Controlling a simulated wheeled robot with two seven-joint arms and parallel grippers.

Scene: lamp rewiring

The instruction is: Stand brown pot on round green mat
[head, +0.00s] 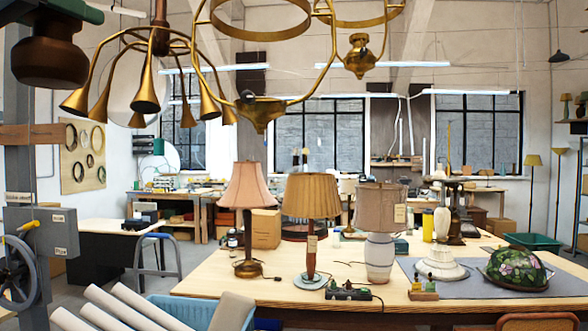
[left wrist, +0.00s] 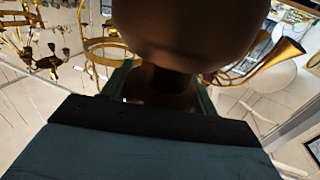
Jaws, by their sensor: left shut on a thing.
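The brown pot (head: 50,62) is a dark, rounded body high at the upper left of the head view, held up in the air. My left gripper (head: 48,20) is just above it, shut on its narrower part. In the left wrist view the pot (left wrist: 185,35) fills the top middle, with its narrow part between the green fingers of my left gripper (left wrist: 162,88). I cannot make out a round green mat in either view. My right gripper is not in view.
Brass chandeliers (head: 158,60) hang close to the right of the pot. Below, a wooden table (head: 240,287) carries several lamps, a grey mat (head: 455,290) and a stained-glass shade (head: 516,268). A blue crate (head: 200,310) with white rolls stands at the front left. A grey machine with a handwheel (head: 18,275) is at the left edge.

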